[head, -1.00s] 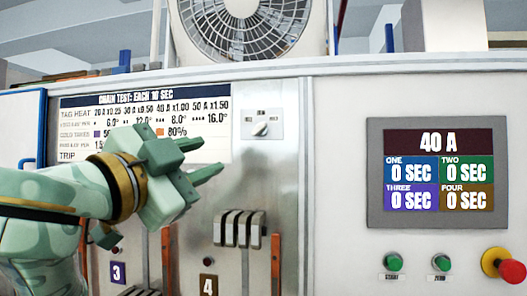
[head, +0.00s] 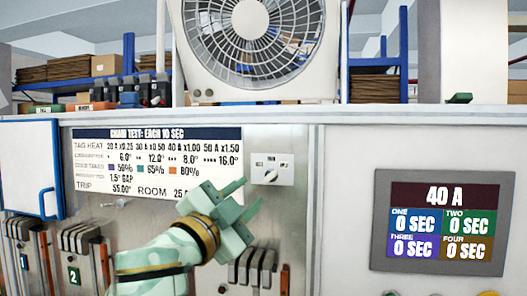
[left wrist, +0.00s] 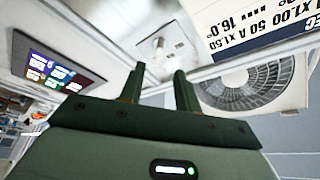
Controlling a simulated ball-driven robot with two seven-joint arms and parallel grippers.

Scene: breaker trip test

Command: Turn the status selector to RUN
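My left gripper (head: 252,193) is just below and left of the selector plate in the head view. Its two fingers are apart with nothing between them, and in the left wrist view the gap (left wrist: 158,76) shows clearly. My right gripper is not in view.
The chart (head: 150,160) is at left. Breaker levers (head: 250,267) sit below the selector, with more (head: 78,238) at left. A display (head: 443,222) reading 40 A is at right. A fan (head: 248,45) stands above the panel. The panel between selector and display is clear.

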